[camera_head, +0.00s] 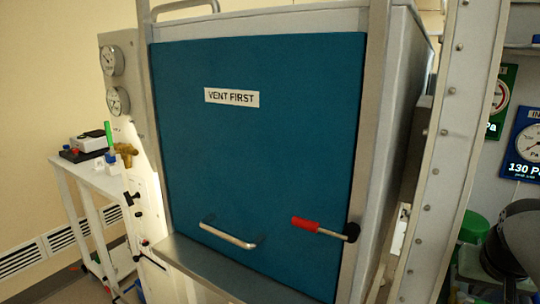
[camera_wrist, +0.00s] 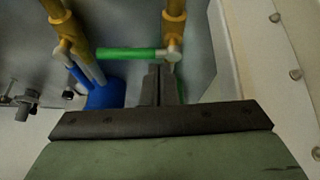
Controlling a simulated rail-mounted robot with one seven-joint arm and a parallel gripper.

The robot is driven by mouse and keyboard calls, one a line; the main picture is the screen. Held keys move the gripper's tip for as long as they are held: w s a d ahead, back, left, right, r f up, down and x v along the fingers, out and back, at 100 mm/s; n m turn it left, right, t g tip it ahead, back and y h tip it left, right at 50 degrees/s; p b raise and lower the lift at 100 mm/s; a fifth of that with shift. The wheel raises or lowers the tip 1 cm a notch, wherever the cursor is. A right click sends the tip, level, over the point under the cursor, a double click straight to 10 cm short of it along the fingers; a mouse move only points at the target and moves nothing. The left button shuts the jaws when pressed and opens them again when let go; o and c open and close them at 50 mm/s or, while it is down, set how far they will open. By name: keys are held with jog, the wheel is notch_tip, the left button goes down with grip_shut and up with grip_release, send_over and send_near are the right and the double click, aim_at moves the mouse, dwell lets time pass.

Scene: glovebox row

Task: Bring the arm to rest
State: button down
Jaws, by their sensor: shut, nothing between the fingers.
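My gripper (camera_wrist: 160,72) shows in the wrist view with its two dark fingers together and nothing between them. The fingertips appear just below the right part of a green bar (camera_wrist: 120,54). I cannot tell whether they touch it. The gripper is not clearly visible in the head view.
Brass-coloured pipes (camera_wrist: 173,10) and a blue round part (camera_wrist: 105,96) are close to the fingers. In the head view, a blue door (camera_head: 260,130) labelled "VENT FIRST" has a red-handled lever (camera_head: 305,224). A white side table (camera_head: 95,175) stands left; a riveted metal post (camera_head: 445,150) stands right.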

jog(key=a+p, duration=0.1)
jog(key=a, duration=0.1)
jog(key=s+a+g+y+p, duration=0.1)
jog(key=shift+a+n, duration=0.4)
jog(key=s+a+f+n+g+y+p, duration=0.1)
jog(key=s+a+f+n+g+p, duration=0.15)
jog(key=a, duration=0.95)
jog(key=s+a+f+n+g+y+p, duration=0.1)
jog(key=s+a+f+n+p, duration=0.2)
jog(key=a, duration=0.8)
notch_tip(320, 180, down, 14)
jog(key=b, duration=1.3)
jog(key=shift+w+d+b, duration=0.2)
jog(key=shift+w+b, duration=0.2)
jog(key=shift+w, duration=0.05)
jog(key=shift+f, duration=0.1)
